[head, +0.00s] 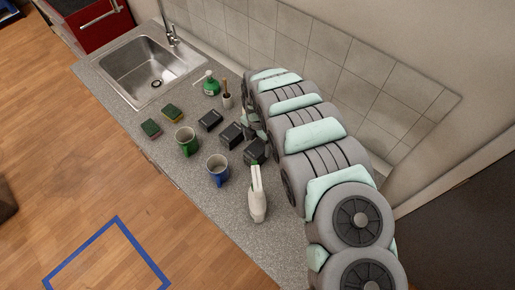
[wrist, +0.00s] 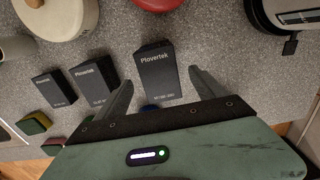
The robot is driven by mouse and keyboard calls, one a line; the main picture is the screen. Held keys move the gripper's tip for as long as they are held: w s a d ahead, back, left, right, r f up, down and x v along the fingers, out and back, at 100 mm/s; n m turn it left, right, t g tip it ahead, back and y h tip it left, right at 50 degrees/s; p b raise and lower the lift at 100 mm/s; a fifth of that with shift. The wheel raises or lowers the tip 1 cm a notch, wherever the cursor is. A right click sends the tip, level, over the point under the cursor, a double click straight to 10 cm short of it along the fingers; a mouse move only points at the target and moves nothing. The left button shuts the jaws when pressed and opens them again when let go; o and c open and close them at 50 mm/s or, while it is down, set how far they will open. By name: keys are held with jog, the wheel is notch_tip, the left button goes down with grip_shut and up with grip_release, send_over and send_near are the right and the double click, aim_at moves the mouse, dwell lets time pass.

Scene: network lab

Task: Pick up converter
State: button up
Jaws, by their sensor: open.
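Three black boxes marked Plovertek stand in a row on the grey counter; the small print is too blurred to tell which is the converter. In the wrist view they are a left box (wrist: 53,88), a middle box (wrist: 94,80) and the largest-looking right box (wrist: 158,70). My gripper (wrist: 161,80) is open and empty, its fingers on either side of the right box in the picture; contact cannot be seen. In the head view the boxes show as a far one (head: 210,121), a middle one (head: 232,136) and a near one (head: 256,151). My arm hides most of my gripper there.
A green mug (head: 187,141) and a blue mug (head: 217,168) stand beside the boxes. Two sponges (head: 151,128) (head: 173,113), a green bottle (head: 211,87), a brush in a holder (head: 227,98) and a white bottle (head: 257,205) are also on the counter. The sink (head: 150,72) is farther back.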

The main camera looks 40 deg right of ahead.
aim_at(257, 149)
jog(key=shift+f, duration=1.3)
jog(key=shift+c, duration=0.2)
grip_shut()
jog(key=shift+r, duration=0.15)
